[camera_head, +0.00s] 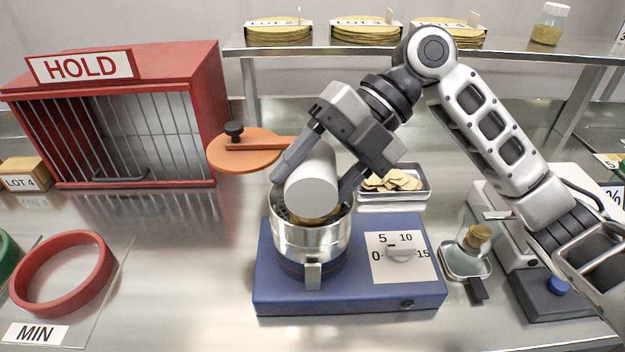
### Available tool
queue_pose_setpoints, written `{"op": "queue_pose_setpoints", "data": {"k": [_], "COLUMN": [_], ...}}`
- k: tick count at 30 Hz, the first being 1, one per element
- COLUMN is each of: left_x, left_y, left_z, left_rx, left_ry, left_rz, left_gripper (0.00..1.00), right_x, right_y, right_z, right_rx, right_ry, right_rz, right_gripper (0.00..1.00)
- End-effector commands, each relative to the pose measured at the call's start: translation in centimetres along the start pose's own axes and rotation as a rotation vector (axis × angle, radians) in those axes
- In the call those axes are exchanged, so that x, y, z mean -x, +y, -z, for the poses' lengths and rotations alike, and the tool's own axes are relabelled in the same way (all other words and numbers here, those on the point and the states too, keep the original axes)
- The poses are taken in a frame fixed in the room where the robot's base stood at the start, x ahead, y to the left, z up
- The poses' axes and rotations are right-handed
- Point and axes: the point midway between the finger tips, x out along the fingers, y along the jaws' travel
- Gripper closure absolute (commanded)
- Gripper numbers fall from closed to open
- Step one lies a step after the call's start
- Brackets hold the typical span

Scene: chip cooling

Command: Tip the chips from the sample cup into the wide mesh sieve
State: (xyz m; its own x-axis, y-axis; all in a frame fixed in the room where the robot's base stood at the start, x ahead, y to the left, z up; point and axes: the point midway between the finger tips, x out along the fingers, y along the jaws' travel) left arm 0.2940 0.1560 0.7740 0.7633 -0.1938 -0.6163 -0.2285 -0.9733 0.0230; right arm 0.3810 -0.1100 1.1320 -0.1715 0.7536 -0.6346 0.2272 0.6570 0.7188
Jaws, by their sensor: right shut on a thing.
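My right gripper (315,182) is shut on a pale grey sample cup (312,184), one finger on each side of it. The cup is tipped well over, its closed base toward me, above the wide mesh sieve (312,238). The sieve is a round metal vessel with a front clasp, seated on a blue machine (350,292) with a dial. Tan chips (314,219) show just under the cup at the sieve's opening. The cup's mouth is hidden, so I cannot tell how many chips are still inside it. My left gripper is not in view.
An orange disc (243,155) with a black knob is left of the sieve. A metal tray of chips (392,192) lies behind the machine. A red HOLD cage (120,125) and red ring (62,275) are left.

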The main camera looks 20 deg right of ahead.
Motion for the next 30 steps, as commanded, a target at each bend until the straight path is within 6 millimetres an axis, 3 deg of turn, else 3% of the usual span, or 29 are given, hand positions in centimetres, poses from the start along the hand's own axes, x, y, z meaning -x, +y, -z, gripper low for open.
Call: {"op": "queue_pose_setpoints", "data": {"k": [15,30], "left_x": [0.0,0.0], "left_y": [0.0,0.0], "left_z": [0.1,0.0], "left_rx": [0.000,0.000], "left_ry": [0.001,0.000], "left_rz": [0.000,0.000], "left_gripper": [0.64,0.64], "right_x": [2.6,2.8], "right_y": [3.0,3.2], "right_z": [1.1,1.3], "right_rx": [0.003,0.001], "right_ry": [0.000,0.000], "right_rz": [-0.001,-0.001], "right_gripper": [0.66,0.66]}}
